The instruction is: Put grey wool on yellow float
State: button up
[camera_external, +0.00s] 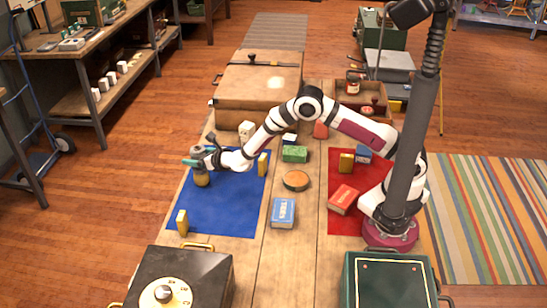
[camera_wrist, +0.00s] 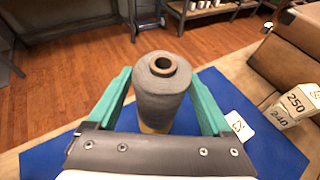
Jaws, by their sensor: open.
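The grey wool (camera_wrist: 161,95) is an upright spool with a hollow core, seen in the wrist view between the two teal fingers of my gripper (camera_wrist: 158,76). Below it shows a small part of a yellow thing (camera_wrist: 154,130), seemingly the yellow float, and the wool appears to rest on it. The fingers are open, one on each side of the wool. In the external view my gripper (camera_external: 197,162) is over the blue mat, with a yellowish rounded thing (camera_external: 201,179) just under it. The wool is hard to make out there.
The blue mat (camera_external: 225,215) also bears yellow boxes (camera_external: 182,222) on its near and right edges. White numbered blocks (camera_wrist: 298,100) and a wooden case (camera_external: 258,85) stand beyond. A brown round tin (camera_external: 296,180) and blue box (camera_external: 283,212) lie mid-table. The mat's middle is clear.

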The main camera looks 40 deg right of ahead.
jog(key=shift+r, duration=0.2)
jog(key=v, duration=1.2)
jog(key=w+d+r+m+h, duration=0.1)
jog(key=d+r+m+h, duration=0.25)
jog(key=d, duration=0.25)
jog(key=w+d+r+m+h, duration=0.1)
jog(key=d+r+m+h, duration=0.1)
jog(key=d+m, duration=0.3)
jog(key=s+d+r+m+g+h, duration=0.25)
jog(key=s+d+m, duration=0.35)
jog(key=d, duration=0.5)
jog(key=s+d+r+m+g+h, duration=0.2)
jog(key=s+d+m+g+h, duration=0.15)
jog(key=d+m, duration=0.55)
jog(key=s+d+f+m+g+y, duration=0.15)
jog(key=s+m+g, duration=0.25)
jog(key=s+m, duration=0.4)
jog(key=s+d+m+g+y, duration=0.3)
jog(key=s+m, duration=0.2)
jog(key=s, duration=0.5)
jog(key=s+a+m+y, duration=0.6)
jog(key=a+m, duration=0.1)
jog(key=a, duration=0.1)
jog(key=shift+s+a, duration=0.3)
jog(key=shift+s, duration=0.1)
